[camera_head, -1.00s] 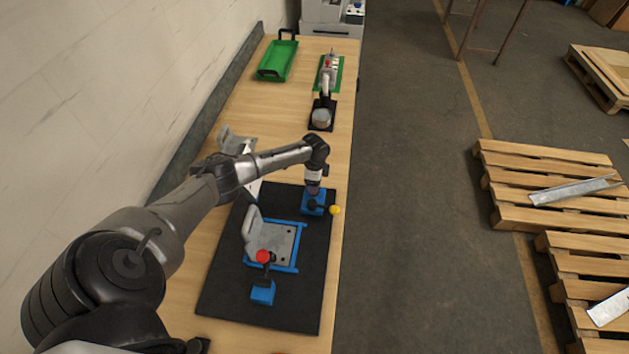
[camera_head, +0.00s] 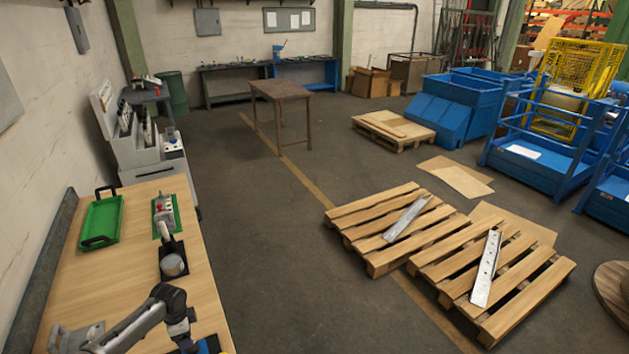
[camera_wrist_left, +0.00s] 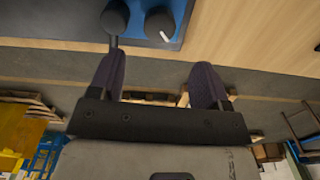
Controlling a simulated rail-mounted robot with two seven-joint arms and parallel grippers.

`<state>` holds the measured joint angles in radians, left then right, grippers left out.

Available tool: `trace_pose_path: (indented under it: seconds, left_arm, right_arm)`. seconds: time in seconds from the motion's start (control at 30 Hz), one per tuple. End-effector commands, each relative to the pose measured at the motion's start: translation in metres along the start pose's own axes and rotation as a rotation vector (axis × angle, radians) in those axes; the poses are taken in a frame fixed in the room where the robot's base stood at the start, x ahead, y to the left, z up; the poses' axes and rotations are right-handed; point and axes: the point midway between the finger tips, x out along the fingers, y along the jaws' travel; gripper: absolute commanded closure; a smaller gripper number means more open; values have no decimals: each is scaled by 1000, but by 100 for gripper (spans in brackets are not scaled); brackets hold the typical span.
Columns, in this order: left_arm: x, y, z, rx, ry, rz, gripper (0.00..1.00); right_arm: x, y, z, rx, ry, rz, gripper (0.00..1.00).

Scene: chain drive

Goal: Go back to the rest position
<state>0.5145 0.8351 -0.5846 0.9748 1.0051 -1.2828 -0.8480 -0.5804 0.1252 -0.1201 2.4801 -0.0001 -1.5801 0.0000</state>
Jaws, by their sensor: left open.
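My left arm comes in at the bottom left of the head view. Its gripper (camera_head: 187,335) points down over the near part of the wooden table, beside a blue part (camera_head: 210,345) cut off by the picture's lower edge. In the left wrist view the two dark fingers of this gripper (camera_wrist_left: 155,82) stand wide apart with nothing between them. My right gripper is in neither view.
The wooden table (camera_head: 135,275) carries a green tray (camera_head: 101,221) and a small device on a green base (camera_head: 166,215). A grey cylindrical part (camera_head: 173,265) stands nearer. Wooden pallets (camera_head: 395,225) lie on the floor at right; the floor between is clear.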

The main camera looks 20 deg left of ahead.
Motion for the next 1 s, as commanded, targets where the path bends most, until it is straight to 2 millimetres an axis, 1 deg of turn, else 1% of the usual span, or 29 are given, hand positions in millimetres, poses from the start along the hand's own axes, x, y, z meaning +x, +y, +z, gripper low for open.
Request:
trace_pose_path:
  seconds: [0.17,0.3,0.4,0.47,0.57,0.67,0.77,0.8,0.87,0.9,0.97,1.0]
  left_arm:
    - [0,0,0,-26,0,0,29]
    - [0,2,2,-135,-11,10,29]
    - [0,1,11,-246,-65,-4,29]
    - [-6,0,9,-290,-100,-41,29]
    - [-26,0,-10,-313,-123,-134,29]
    - [-53,-1,-33,-319,-106,-231,29]
    - [-84,5,-66,-312,-51,-331,29]
    - [-99,10,-83,-308,-16,-373,29]
    - [-123,23,-110,-301,47,-434,29]
    - [-137,36,-127,-293,94,-471,29]
    - [-157,61,-150,-284,169,-517,29]
    - [-169,80,-161,-281,220,-542,29]
  right_arm:
    - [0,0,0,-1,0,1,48]
    - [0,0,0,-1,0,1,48]
    - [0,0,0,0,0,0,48]
    - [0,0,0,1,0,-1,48]
    - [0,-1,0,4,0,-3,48]
    - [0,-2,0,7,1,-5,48]
    - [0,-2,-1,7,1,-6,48]
    - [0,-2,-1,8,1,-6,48]
    - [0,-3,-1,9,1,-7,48]
    - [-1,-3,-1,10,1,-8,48]
    - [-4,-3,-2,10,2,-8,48]
    - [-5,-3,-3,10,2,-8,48]
